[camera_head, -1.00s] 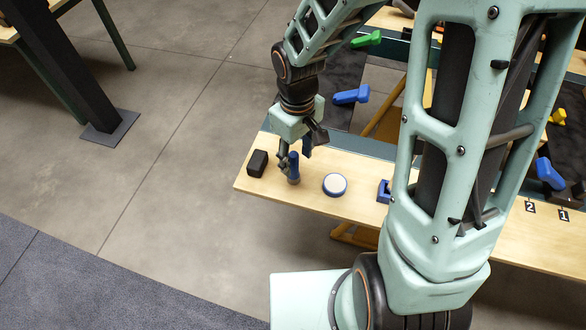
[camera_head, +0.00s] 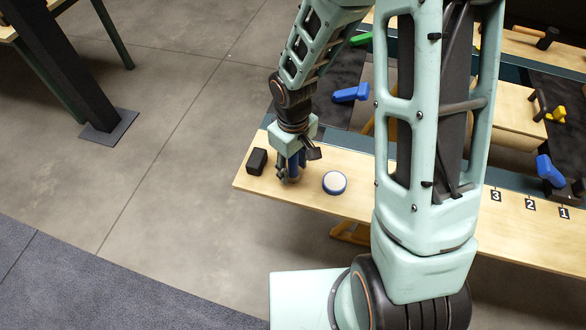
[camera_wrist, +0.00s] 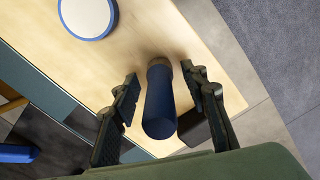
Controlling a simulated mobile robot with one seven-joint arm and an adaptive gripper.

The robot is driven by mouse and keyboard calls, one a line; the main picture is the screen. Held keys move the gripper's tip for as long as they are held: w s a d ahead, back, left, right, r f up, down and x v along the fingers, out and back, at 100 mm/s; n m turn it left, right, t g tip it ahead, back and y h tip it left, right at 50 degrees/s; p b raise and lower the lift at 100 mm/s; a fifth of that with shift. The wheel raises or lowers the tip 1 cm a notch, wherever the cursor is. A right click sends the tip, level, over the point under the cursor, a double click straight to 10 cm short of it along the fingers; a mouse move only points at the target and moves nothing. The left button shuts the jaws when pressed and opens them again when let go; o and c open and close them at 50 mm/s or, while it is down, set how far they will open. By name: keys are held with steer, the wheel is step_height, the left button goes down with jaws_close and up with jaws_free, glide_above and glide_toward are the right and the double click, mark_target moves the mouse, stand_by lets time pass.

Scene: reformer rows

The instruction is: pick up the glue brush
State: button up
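The glue brush appears to be the upright blue cylinder (camera_wrist: 159,105) with a brownish lower end, standing on the wooden bench top. In the head view its blue part (camera_head: 293,166) is partly hidden by my gripper. My gripper (camera_wrist: 160,78) points down over the bench with one finger on each side of the blue cylinder. The fingers are open, and gaps show between them and the cylinder in the wrist view. My gripper (camera_head: 289,176) also shows near the bench's left end in the head view.
A black block (camera_head: 257,161) stands just left of my gripper. A round blue tin with a white top (camera_head: 335,183) sits to the right. The bench (camera_head: 300,196) ends at the left, with open floor beyond. Number tags line its right part.

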jaws_close()
steer(key=shift+r, duration=0.15)
